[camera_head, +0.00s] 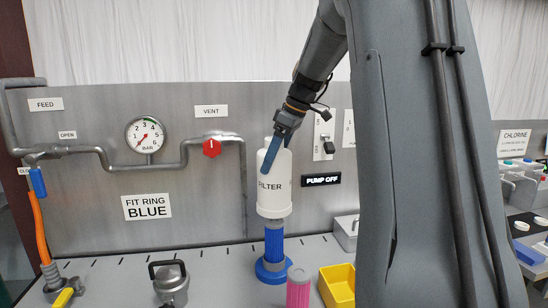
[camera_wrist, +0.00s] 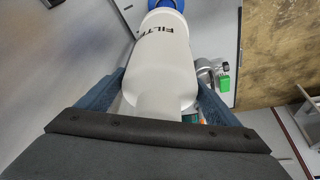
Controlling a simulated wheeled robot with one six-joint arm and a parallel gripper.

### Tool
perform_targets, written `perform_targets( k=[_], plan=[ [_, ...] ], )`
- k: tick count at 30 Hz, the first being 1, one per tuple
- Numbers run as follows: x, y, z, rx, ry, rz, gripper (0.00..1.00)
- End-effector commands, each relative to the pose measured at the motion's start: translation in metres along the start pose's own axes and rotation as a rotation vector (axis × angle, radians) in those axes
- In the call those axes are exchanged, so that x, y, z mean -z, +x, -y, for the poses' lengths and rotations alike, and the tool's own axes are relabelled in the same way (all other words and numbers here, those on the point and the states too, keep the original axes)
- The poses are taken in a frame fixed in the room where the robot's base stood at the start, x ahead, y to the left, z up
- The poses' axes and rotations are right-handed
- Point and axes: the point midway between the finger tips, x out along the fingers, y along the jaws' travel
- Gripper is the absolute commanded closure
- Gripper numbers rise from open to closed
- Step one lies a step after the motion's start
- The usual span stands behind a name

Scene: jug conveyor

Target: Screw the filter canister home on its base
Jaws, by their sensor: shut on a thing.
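The white filter canister (camera_head: 274,199), marked FILTER, is upright above its blue base (camera_head: 272,272). A ribbed blue cartridge (camera_head: 273,242) stands on the base, and its top meets or enters the canister's lower end; I cannot tell how far. A gap with bare cartridge shows between canister and base. My gripper (camera_head: 272,160) is shut on the upper part of the canister from above. In the wrist view the canister (camera_wrist: 163,65) lies between my two blue fingers, with some blue (camera_wrist: 168,4) beyond its far end.
A pink cartridge (camera_head: 298,288) and a yellow bin (camera_head: 338,286) stand close, front right of the base. A grey lidded pot (camera_head: 171,284) stands front left. Behind is a panel with a gauge (camera_head: 148,134), a red vent valve (camera_head: 212,147) and a "FIT RING BLUE" sign (camera_head: 147,206).

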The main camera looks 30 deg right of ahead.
Motion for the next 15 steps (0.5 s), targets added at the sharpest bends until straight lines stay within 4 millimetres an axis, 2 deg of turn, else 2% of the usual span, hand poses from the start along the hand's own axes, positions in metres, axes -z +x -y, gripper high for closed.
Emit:
perform_targets(
  k=[15],
  plan=[
    [-0.018,0.044,-0.001,-0.001,0.001,-0.001,0.45]
  ],
)
